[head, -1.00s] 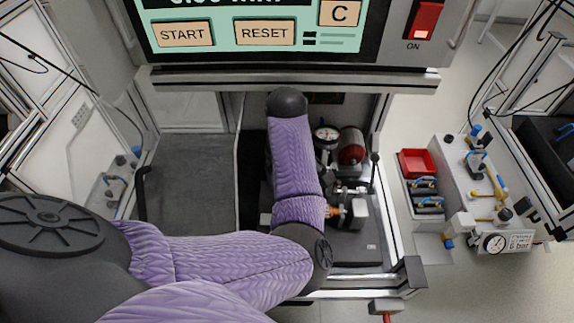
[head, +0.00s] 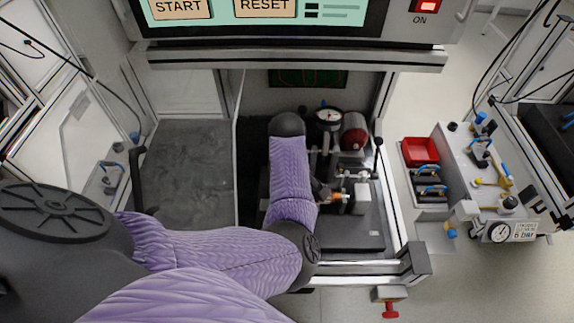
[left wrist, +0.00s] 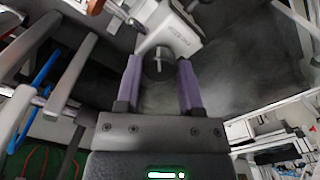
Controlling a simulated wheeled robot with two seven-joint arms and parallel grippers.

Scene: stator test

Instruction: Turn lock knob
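My left arm reaches into the open bay of the test station in the head view, where its hand is hidden under the forearm. In the left wrist view my left gripper (left wrist: 158,78) is open, its two purple fingers apart. A dark round part with a pale bar across its face (left wrist: 158,63), which looks like the lock knob, shows between the fingertips. I cannot tell whether the fingers touch it. A white block with small lettering (left wrist: 182,38) is just beyond it. A red knob (head: 390,310) hangs at the station's front right corner. My right gripper is not in view.
A pressure gauge (head: 328,118) and a red cylinder (head: 354,131) stand at the back of the bay. The grey plate (head: 185,170) to the left is clear.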

